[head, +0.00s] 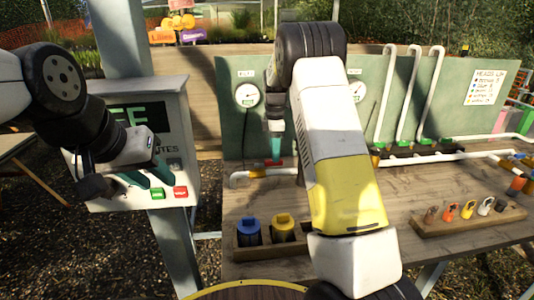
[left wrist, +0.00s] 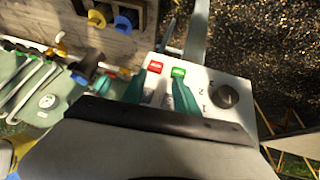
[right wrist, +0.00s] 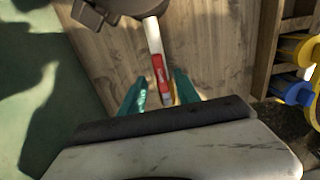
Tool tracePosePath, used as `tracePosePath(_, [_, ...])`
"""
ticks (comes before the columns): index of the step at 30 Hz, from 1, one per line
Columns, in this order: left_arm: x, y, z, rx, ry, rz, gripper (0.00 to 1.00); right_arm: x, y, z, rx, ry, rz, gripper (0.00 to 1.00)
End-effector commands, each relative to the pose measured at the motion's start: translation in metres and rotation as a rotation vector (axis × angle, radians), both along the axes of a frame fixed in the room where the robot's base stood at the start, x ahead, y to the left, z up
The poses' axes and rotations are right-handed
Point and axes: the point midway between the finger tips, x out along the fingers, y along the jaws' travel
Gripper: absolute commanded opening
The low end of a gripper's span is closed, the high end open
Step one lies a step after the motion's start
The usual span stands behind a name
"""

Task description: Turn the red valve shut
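The red valve handle (right wrist: 159,70) shows in the right wrist view as a narrow red lever lying over a white pipe (right wrist: 152,35). My right gripper (right wrist: 160,92) is open, with its teal fingers on either side of the lever's near end; I cannot tell whether they touch it. In the head view a little red of the valve (head: 276,162) shows just below my right gripper (head: 275,148). My right arm hides part of the area around it. My left gripper (head: 150,180) is open and empty in front of the grey control box; it also shows in the left wrist view (left wrist: 160,95).
The control box (head: 190,135) has a green button (head: 157,194) and a red button (head: 181,192). Blue (head: 248,226) and yellow (head: 283,222) capped items stand in a wooden holder at the bench front. A gauge panel (head: 235,100) rises behind.

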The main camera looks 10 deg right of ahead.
Motion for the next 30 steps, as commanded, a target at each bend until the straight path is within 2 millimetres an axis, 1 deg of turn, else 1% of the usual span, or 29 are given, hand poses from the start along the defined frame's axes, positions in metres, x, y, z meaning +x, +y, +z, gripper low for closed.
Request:
tracePosePath(1, [0.0,0.0,0.0,0.0,0.0,0.0,0.36,0.0,0.0,-0.008,-0.001,0.002,0.0,0.38])
tracePosePath(6, [0.0,0.0,0.0,0.0,0.0,0.0,0.36,0.0,0.0,-0.023,0.0,0.0,-0.001,0.38])
tracePosePath(15, [0.0,0.0,0.0,0.0,0.0,0.0,0.36,0.0,0.0,-0.026,0.0,-0.001,-0.001,0.38])
tracePosePath(17, [0.0,0.0,0.0,0.0,0.0,0.0,0.36,0.0,0.0,-0.026,0.0,-0.001,-0.001,0.28])
tracePosePath(18, [0.0,0.0,0.0,0.0,0.0,0.0,0.36,0.0,0.0,-0.026,0.0,-0.001,-0.001,0.2])
tracePosePath(20, [0.0,0.0,0.0,0.0,0.0,0.0,0.36,0.0,0.0,-0.026,0.0,-0.001,-0.001,0.09])
tracePosePath(21, [0.0,0.0,0.0,0.0,0.0,0.0,0.36,0.0,0.0,-0.025,0.0,-0.001,-0.001,0.01])
tracePosePath(30, [0.0,0.0,0.0,0.0,0.0,0.0,0.36,0.0,0.0,-0.025,0.0,-0.002,-0.001,0.0])
